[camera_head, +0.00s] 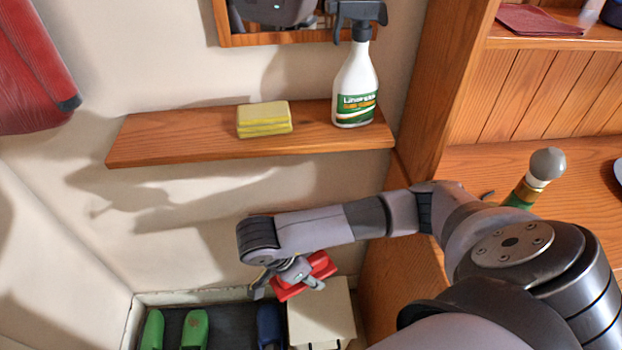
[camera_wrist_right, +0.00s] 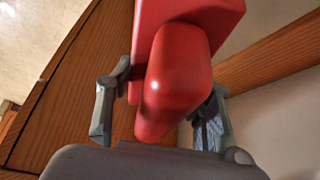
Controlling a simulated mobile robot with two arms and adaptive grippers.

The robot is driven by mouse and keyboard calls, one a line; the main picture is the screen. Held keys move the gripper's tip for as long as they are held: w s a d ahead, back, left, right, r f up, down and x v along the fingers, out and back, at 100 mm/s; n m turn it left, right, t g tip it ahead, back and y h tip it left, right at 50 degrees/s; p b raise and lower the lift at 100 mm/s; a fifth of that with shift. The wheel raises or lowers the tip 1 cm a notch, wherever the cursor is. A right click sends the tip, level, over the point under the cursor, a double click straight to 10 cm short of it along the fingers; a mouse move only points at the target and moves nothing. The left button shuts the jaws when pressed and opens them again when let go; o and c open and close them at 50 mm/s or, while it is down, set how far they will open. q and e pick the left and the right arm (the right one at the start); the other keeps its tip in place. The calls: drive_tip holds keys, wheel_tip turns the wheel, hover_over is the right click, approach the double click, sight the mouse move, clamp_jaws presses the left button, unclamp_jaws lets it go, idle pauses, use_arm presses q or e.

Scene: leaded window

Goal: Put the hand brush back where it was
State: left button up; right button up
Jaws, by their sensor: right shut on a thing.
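The hand brush (camera_head: 320,267) is red, and its bristles are hard to make out. My right gripper (camera_head: 290,283) is shut on it, below the wooden wall shelf (camera_head: 190,136) and in front of the wall. In the right wrist view, the brush's rounded red handle (camera_wrist_right: 178,75) passes between the two fingers of the gripper (camera_wrist_right: 158,112), and a wider red part shows at the top. In the head view, the brush is above a cream box (camera_head: 318,312) and apart from the shelf. My left gripper is not in view.
A yellow sponge (camera_head: 263,120) and a spray bottle (camera_head: 355,88) stand on the shelf, whose left part is bare. Green shoes (camera_head: 194,330) and a blue shoe (camera_head: 268,325) are on a dark mat below. A wooden cabinet (camera_head: 432,90) is on the right.

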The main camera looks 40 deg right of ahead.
drive_tip(key=shift+d, duration=0.2)
drive_tip(key=shift+m, duration=0.3)
drive_tip(key=w+d+f, duration=0.1)
drive_tip(key=w+d, duration=0.2)
drive_tip(key=w, duration=0.2)
drive_tip(key=w+d, duration=0.3)
drive_tip(key=w, duration=0.3)
drive_tip(key=w+d+f, duration=0.1)
drive_tip(key=w+d, duration=0.3)
drive_tip(key=w, duration=0.1)
drive_tip(key=shift+w+f, duration=0.15)
drive_tip(key=shift+f, duration=0.2)
wheel_tip(320, 180, down, 4)
drive_tip(key=shift+r, duration=0.1)
drive_tip(key=shift+w+d+f, duration=0.1)
drive_tip(key=shift+w+f, duration=0.1)
drive_tip(key=shift+f, duration=0.05)
drive_tip(key=shift+f, duration=0.1)
drive_tip(key=o, duration=0.8)
drive_tip(key=shift+o, duration=0.2)
